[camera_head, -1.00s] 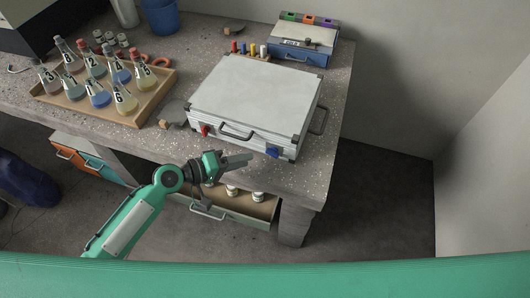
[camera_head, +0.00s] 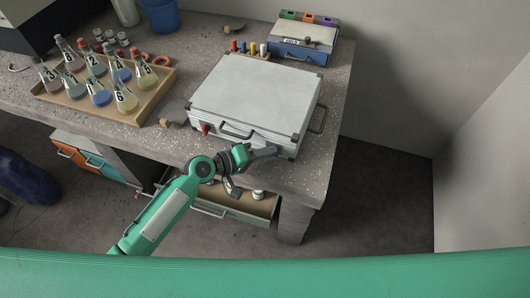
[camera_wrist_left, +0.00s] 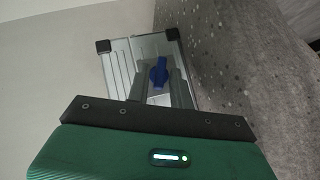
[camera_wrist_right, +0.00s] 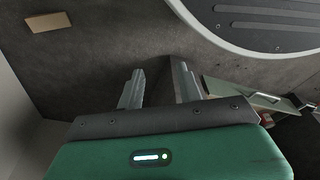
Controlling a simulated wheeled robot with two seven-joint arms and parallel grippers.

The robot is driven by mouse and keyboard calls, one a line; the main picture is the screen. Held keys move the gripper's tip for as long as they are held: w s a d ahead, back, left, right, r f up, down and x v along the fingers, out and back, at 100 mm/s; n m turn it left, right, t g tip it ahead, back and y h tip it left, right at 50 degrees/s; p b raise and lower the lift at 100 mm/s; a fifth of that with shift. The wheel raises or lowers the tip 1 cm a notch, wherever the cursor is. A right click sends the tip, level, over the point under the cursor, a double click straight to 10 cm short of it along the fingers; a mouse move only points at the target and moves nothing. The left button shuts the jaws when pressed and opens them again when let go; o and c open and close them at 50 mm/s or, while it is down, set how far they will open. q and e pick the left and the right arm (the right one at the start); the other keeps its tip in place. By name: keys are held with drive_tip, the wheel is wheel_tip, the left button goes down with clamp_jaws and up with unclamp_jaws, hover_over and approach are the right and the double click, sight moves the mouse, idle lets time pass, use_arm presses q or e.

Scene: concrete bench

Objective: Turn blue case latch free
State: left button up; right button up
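My left gripper (camera_head: 264,153) is at the right part of the case front and covers the blue latch in the head view. In the left wrist view the blue latch (camera_wrist_left: 158,72) shows just beyond and between the parted fingers of my left gripper (camera_wrist_left: 159,82); contact cannot be told. My right gripper (camera_wrist_right: 160,82) is open and empty, over the floor.
A wooden tray of flasks (camera_head: 143,112) stands left of the case. A blue box (camera_head: 297,52) and a rack of coloured pegs (camera_head: 249,53) are behind it. An open drawer (camera_head: 233,215) juts out below the bench front, under my left arm.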

use_arm(q)
clamp_jaws()
use_arm(e)
drive_tip(key=shift+r, duration=0.1)
